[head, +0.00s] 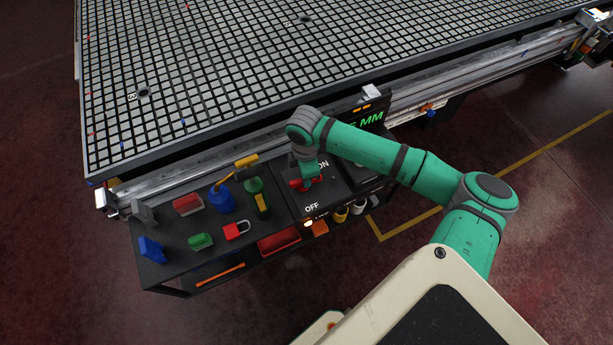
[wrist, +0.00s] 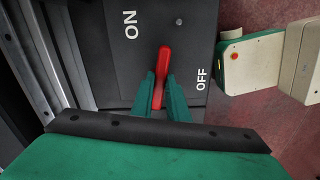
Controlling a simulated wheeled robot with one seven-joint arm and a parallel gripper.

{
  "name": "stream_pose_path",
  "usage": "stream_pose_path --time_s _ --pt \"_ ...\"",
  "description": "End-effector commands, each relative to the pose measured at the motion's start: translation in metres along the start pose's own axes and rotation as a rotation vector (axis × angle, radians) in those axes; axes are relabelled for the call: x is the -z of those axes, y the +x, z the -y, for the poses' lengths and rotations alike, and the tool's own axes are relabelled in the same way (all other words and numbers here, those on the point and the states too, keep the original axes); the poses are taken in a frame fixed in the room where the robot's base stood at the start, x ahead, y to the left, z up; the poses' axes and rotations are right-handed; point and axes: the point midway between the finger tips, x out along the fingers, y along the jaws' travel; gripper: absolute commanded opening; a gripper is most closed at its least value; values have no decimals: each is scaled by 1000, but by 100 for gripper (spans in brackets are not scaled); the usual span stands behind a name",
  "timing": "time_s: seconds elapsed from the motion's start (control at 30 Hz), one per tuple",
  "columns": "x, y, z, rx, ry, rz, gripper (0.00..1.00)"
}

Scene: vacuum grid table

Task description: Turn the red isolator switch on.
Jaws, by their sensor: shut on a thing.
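The red isolator switch (head: 296,184) sits on a dark panel (head: 286,207) with white ON and OFF labels, beside the small tool table. In the wrist view its red handle (wrist: 162,72) stands between the ON label at upper left and the OFF label at lower right. My gripper (wrist: 164,90) is shut on the handle, with a green finger on each side of it. In the head view my gripper (head: 306,180) is over the switch, and my wrist hides part of the switch and panel.
A dark side table (head: 180,268) holds a red padlock (head: 236,231), a blue can (head: 222,199), a green block (head: 201,241) and a blue block (head: 151,249). The large grid table (head: 200,90) stands behind. A display with green MM text (head: 373,118) is behind my arm.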

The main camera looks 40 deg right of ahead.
Motion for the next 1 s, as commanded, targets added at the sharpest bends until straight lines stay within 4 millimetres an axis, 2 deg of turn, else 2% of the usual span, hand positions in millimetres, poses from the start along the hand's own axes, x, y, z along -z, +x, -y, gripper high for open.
stream_pose_path --time_s 0.4,0.93,0.97,1.0 --pt "-3 0 0 2 -173 -3 0" --pt "-2 0 -1 0 -198 -2 0" --pt "-2 0 -1 0 -199 -2 19" --pt "-1 0 -2 0 -201 -2 28"
